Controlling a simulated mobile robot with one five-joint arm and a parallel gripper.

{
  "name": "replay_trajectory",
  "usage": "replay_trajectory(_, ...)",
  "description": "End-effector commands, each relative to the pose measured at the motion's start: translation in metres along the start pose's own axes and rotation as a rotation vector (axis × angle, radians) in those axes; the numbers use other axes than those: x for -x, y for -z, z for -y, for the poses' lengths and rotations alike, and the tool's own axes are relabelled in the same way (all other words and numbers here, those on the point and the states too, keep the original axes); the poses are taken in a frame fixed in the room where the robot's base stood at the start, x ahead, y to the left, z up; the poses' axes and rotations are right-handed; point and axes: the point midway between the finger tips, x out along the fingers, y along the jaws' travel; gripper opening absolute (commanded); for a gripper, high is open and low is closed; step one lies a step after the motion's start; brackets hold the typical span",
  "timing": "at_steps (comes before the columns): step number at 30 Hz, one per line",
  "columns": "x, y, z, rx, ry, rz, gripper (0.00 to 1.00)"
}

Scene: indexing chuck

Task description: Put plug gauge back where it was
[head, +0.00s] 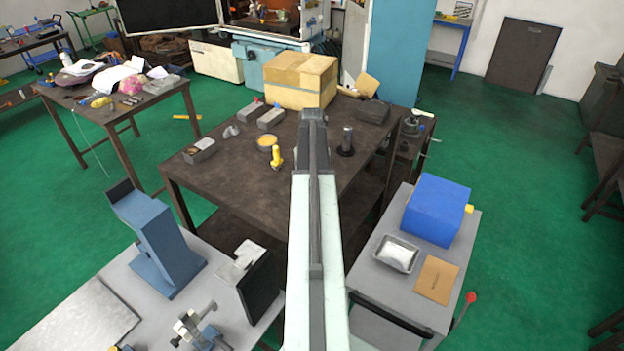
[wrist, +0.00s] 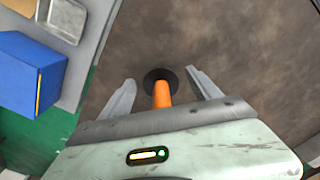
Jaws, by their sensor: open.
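An orange cylinder (wrist: 161,97), which looks like the plug gauge's handle, shows in the wrist view against a dark round base (wrist: 153,76). It lies between the two fingers of my gripper (wrist: 160,77), with a gap on both sides. My gripper is open. In the head view my gripper (head: 313,116) is over the brown table (head: 225,185), and my arm hides what is under it. I cannot make out the orange cylinder in the head view. How far the cylinder reaches towards the palm is hidden.
On the table stand a grey post on a dark base (head: 346,142), a yellow object (head: 276,157), a round tin (head: 267,143), small grey blocks (head: 200,151) and a cardboard box (head: 300,80). A blue box (head: 436,210) and a tray (head: 396,254) occupy the right-hand cart.

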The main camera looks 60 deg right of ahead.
Motion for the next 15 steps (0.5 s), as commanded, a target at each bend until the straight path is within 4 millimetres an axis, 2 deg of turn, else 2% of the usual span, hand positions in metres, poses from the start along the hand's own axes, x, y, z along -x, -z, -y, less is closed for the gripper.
replay_trajectory(1, 0.019, 0.0, 0.0, 0.0, 0.0, 0.0, 0.72)
replay_trajectory(9, 0.08, 0.0, -0.001, -0.001, 0.0, 0.0, 0.72)
replay_trajectory(12, 0.097, 0.0, -0.001, -0.001, 0.0, 0.0, 0.72)
replay_trajectory(15, 0.105, 0.0, -0.001, -0.001, 0.0, 0.0, 0.72)
